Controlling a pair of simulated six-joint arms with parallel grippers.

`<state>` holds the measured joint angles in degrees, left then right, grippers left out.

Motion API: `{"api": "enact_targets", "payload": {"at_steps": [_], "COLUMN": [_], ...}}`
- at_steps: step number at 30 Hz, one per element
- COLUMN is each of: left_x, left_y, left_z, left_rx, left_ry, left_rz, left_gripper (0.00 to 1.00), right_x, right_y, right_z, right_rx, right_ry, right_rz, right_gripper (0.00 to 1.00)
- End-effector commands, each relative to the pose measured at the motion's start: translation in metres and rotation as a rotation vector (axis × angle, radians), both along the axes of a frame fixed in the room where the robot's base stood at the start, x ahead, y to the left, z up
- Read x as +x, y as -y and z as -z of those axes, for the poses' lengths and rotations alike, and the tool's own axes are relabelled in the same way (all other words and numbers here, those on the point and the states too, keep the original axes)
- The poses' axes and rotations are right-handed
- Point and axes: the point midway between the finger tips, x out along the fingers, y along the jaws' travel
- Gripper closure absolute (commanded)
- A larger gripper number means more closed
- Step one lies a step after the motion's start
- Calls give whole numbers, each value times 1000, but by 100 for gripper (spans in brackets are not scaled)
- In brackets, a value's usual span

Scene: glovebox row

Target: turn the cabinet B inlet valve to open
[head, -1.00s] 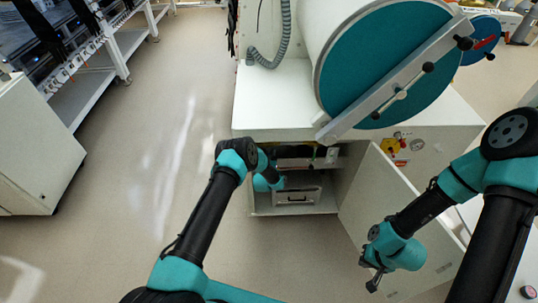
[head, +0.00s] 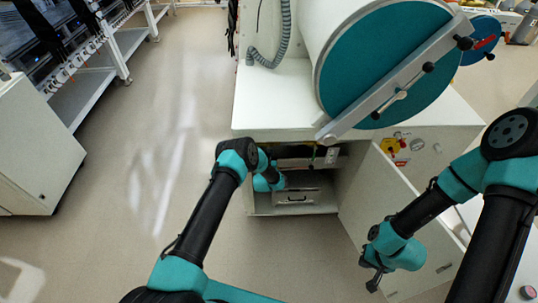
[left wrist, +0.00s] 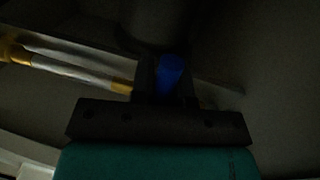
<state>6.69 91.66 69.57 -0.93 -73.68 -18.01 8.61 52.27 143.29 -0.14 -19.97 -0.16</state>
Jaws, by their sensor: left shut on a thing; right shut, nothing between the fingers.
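My left arm reaches into an open cabinet (head: 350,200) under the glovebox in the head view. Its gripper is deep in the shadowed opening, and its fingers are hard to make out there. In the dark left wrist view, my left gripper (left wrist: 166,82) is shut on a blue handle (left wrist: 171,70), which looks like a valve handle. A silvery pipe (left wrist: 75,68) with brass-coloured fittings runs in from the left towards the handle. How far the handle is turned cannot be told. My right gripper (head: 373,279) is shut and empty, in front of the open cabinet door (head: 372,190).
A drawer or case with a handle (head: 296,191) sits low inside the cabinet. The large teal round door (head: 370,60) with a metal bar is above. A yellow fitting with a red part (head: 390,146) is on the right panel. Floor on the left is clear.

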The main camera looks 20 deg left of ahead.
Motion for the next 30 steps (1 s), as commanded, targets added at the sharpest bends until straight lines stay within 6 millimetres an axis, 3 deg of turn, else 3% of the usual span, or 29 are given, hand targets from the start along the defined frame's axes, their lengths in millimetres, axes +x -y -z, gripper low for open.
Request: {"api": "enact_targets", "payload": {"at_steps": [16, 28, 29, 30], "left_x": [6, 7, 7, 7], "left_y": [21, 22, 22, 22], "left_z": [-7, -8, -8, -8], "left_rx": [-401, -447, -446, -446], "left_ry": [128, 142, 142, 142], "left_rz": [1, 0, 0, 0], "left_gripper": [100, 100, 83, 80], "right_x": [0, 0, 0, 0], "right_y": [0, 0, 0, 0], "right_z": [0, 0, 0, 0], "right_rx": [0, 0, 0, 0], "right_ry": [0, 0, 0, 0], "right_rz": [0, 0, 0, 0], "right_gripper": [100, 100, 100, 100]}}
